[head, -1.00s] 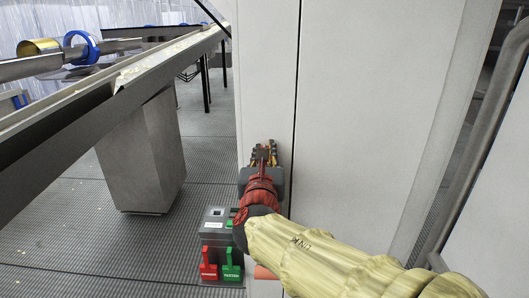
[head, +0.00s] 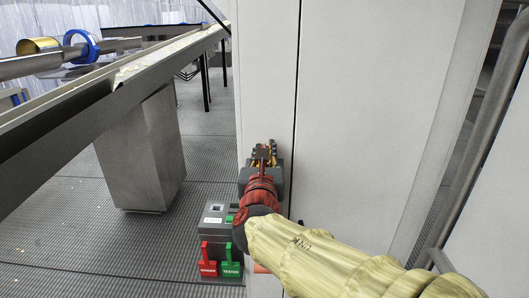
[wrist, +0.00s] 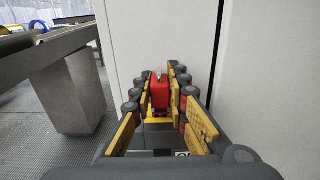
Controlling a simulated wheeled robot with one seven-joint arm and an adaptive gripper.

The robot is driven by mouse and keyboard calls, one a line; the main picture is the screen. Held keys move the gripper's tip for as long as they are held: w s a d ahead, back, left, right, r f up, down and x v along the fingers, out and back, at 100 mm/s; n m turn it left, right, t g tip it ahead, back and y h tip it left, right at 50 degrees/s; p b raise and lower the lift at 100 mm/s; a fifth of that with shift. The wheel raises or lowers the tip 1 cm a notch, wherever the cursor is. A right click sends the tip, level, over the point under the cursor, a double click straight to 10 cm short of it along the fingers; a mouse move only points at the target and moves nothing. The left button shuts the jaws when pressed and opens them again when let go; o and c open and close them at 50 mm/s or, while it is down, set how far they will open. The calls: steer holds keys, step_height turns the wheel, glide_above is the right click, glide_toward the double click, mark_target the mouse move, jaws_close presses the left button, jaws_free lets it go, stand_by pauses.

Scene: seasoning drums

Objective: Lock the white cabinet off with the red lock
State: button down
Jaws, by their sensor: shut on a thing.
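The white cabinet (head: 370,110) fills the middle and right of the head view, with a dark vertical seam between its panels. It also shows in the wrist view (wrist: 270,90). My gripper (head: 264,150) is in front of the cabinet's left panel, left of the seam. In the wrist view, my gripper (wrist: 160,85) is shut on the red lock (wrist: 160,93), which stands upright between its yellow-padded fingers with a grey shackle at its top. I cannot tell whether the lock touches the cabinet. My gripper mostly hides the lock in the head view.
A long conveyor trough (head: 120,85) and a grey pedestal (head: 140,155) stand at left. A metal rail (head: 480,150) runs along the right. Grated floor lies open at lower left.

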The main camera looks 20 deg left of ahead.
steer(key=shift+f, duration=0.25)
steer(key=c, duration=1.7)
jaws_free()
steer(key=shift+o, duration=0.2)
steer(key=v, duration=1.2)
steer(key=shift+d+r, duration=0.1)
steer(key=shift+d, duration=0.05)
